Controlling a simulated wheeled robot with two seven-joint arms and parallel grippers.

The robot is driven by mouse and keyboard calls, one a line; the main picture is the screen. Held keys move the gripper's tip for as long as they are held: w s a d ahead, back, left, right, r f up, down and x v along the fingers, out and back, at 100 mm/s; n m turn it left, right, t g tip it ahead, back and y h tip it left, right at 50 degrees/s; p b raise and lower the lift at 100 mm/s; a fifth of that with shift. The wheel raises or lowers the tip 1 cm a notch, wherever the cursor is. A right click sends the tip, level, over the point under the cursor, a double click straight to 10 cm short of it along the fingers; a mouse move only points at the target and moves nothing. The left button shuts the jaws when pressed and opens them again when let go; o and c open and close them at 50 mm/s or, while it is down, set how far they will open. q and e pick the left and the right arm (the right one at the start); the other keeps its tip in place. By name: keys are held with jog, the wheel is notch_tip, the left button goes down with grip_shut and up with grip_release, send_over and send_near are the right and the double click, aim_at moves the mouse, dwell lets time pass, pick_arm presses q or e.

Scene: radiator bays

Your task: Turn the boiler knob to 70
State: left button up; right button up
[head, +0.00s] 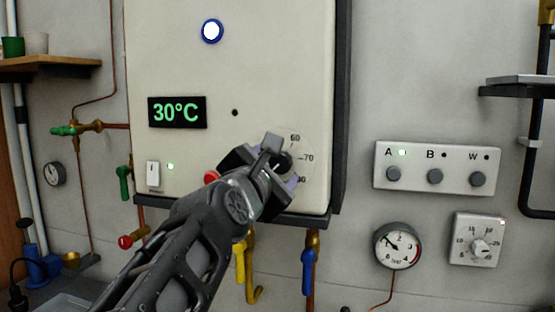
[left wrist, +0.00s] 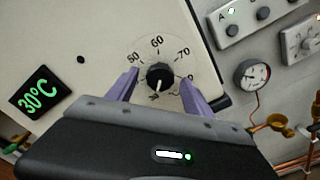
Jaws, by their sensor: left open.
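The boiler (head: 270,60) is a cream wall unit. Its display (head: 177,112) reads 30°C in green. The boiler knob (left wrist: 160,77) is black, on a dial with marks including 50, 60 and 70. In the left wrist view its pale pointer points down, away from those marks. My left gripper (left wrist: 158,90) is open, with its purple fingers on either side of the knob. Whether the fingers touch it I cannot tell. In the head view my left gripper (head: 278,165) covers much of the dial; the 60 and 70 marks show beside it. My right gripper is not in view.
A panel with buttons A, B and W (head: 437,168) is on the wall to the right, with A's light green. Below it are a round gauge (head: 397,246) and a square dial (head: 477,240). Yellow (head: 240,262) and blue (head: 308,272) valve handles hang under the boiler.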

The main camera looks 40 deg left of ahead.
pick_arm(q)
jog(key=shift+w+a, duration=0.15)
jog(key=shift+w, duration=0.35)
jog(key=shift+c, duration=0.3)
grip_shut()
